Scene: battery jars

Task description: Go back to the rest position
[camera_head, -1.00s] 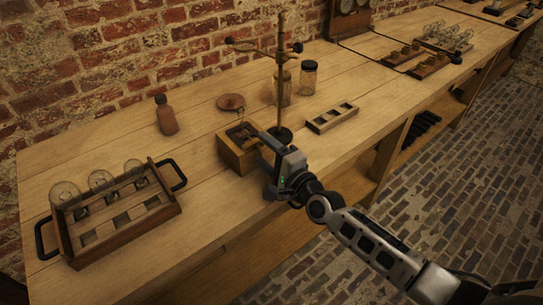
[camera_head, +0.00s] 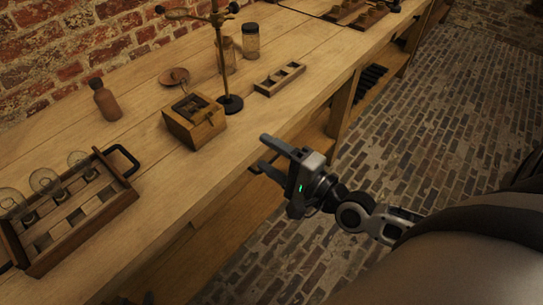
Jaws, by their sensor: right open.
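My right gripper (camera_head: 262,154) is open and empty. It hangs in front of the bench's front edge, over the floor, with its fingers pointing left toward the bench. It is apart from the small wooden box (camera_head: 195,122), which stands on the bench to its upper left. Small dark tips (camera_head: 147,298) show at the very bottom edge, left of centre; they may belong to my left gripper, but too little shows to tell its state.
On the wooden bench (camera_head: 150,165) stand a tray (camera_head: 75,238) with glass jars, a brown bottle (camera_head: 106,102), a metal stand (camera_head: 231,104), a lidded jar (camera_head: 250,42) and a slotted wooden rack (camera_head: 281,80). The brick floor (camera_head: 420,130) right of the bench is clear.

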